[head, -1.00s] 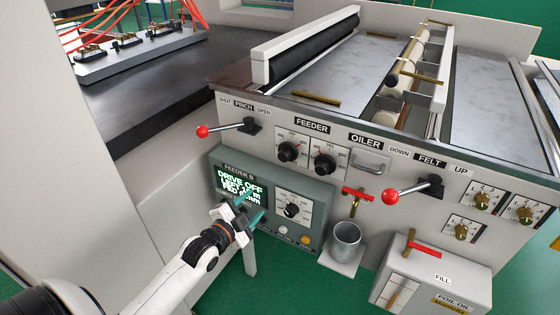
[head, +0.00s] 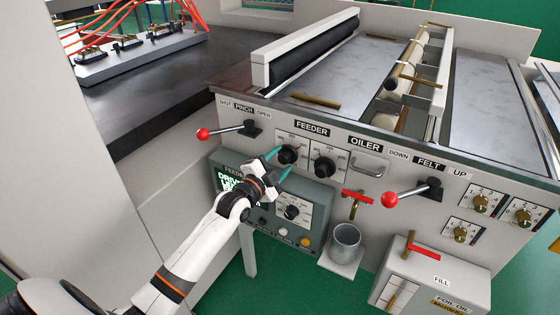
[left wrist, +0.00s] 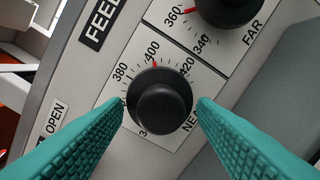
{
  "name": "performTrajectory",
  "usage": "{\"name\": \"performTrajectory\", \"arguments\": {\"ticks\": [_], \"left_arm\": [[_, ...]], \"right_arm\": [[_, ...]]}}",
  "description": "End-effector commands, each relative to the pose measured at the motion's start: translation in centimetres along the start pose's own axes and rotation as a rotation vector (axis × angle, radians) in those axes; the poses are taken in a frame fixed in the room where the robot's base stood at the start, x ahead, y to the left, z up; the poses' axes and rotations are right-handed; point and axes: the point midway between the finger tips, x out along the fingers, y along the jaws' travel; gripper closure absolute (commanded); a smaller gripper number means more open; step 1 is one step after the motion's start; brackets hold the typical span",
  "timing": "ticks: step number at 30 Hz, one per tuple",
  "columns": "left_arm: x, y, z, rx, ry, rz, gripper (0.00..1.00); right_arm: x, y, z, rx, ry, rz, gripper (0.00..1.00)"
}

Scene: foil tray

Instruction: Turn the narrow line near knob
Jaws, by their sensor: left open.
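The near knob (head: 288,154) is a round black knob on a white dial under the FEEDER label, the left one of a pair. In the left wrist view the near knob (left wrist: 163,102) has a dial numbered around 380, 400 and 420, and a thin red mark stands close to 400. My left gripper (head: 276,164) is open at the knob. In the left wrist view its teal fingers (left wrist: 161,100) lie on either side of the knob; whether they touch it I cannot tell. My right gripper is not in view.
The far knob (head: 325,164) sits close to the right, also in the wrist view (left wrist: 228,8). The red-balled pinch lever (head: 228,130) is to the left. A grey Feeder B box (head: 318,208) with a display and dial lies below. A metal cup (head: 346,240) stands lower right.

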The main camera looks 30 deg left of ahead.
Motion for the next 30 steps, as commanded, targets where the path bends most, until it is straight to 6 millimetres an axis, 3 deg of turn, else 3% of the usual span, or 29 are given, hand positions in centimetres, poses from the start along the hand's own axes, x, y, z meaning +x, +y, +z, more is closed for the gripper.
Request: {"name": "performTrajectory", "arguments": {"ticks": [10, 19, 30], "left_arm": [[0.46, -0.05, 0.01, 0.000, 0.000, -0.001, 0.48], [0.44, -0.06, -0.01, -0.001, 0.000, -0.001, 0.92], [0.44, -0.04, 0.03, -0.075, -0.002, 0.001, 0.92]], "right_arm": [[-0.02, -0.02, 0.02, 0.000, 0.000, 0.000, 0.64], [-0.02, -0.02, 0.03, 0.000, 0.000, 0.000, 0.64], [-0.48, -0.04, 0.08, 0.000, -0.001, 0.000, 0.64]]}}
